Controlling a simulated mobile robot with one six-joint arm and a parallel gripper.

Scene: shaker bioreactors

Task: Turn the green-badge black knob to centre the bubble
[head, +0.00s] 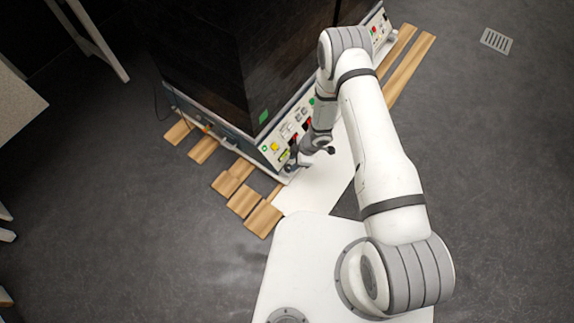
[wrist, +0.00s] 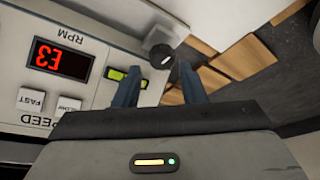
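A black round knob (wrist: 163,57) with a white pointer mark sits at the corner of the pale control panel in the wrist view. No green badge can be made out beside it. A small yellow-green level vial (wrist: 127,76) lies left of the knob, partly behind my left finger; where its bubble sits is too small to tell. My gripper (wrist: 158,70) is open, its two dark fingers apart, with the knob just beyond and between the fingertips. No contact is visible. In the head view my gripper (head: 296,158) is at the near corner of the machine.
The panel carries a red "E3" RPM display (wrist: 61,60) and FAST (wrist: 31,101) and SLOW (wrist: 68,104) buttons, upside down. The dark machine (head: 235,60) stands above wooden slats (head: 263,219). A white board (head: 318,188) lies by its corner. Grey floor is open to the right.

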